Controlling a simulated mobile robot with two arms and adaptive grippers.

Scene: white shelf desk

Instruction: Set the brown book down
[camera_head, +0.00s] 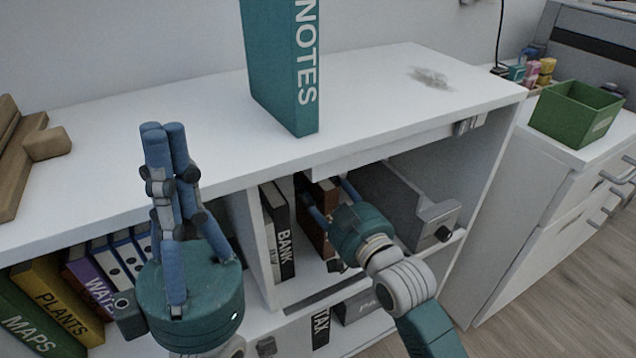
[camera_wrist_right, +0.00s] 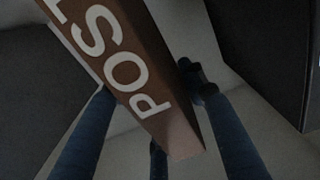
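The brown book (camera_head: 318,200) stands in the shelf compartment under the desk top, to the right of the black BANK book. In the right wrist view the brown book (camera_wrist_right: 125,70) shows a spine with large white letters. My right gripper (camera_head: 330,192) reaches into the compartment with its fingers on both sides of the book; it looks shut on it. In the right wrist view the gripper (camera_wrist_right: 148,85) has its fingers beside the book. The exact contact and the book's underside are hidden. My left gripper (camera_head: 163,130) is shut and empty, pointing up before the desk top.
A teal NOTES binder (camera_head: 285,70) stands on the white desk top (camera_head: 380,80). The BANK book (camera_head: 282,235) and a grey drawer-like box (camera_head: 405,205) flank the brown book. Several books fill the lower left shelf. A green bin (camera_head: 575,115) stands at right.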

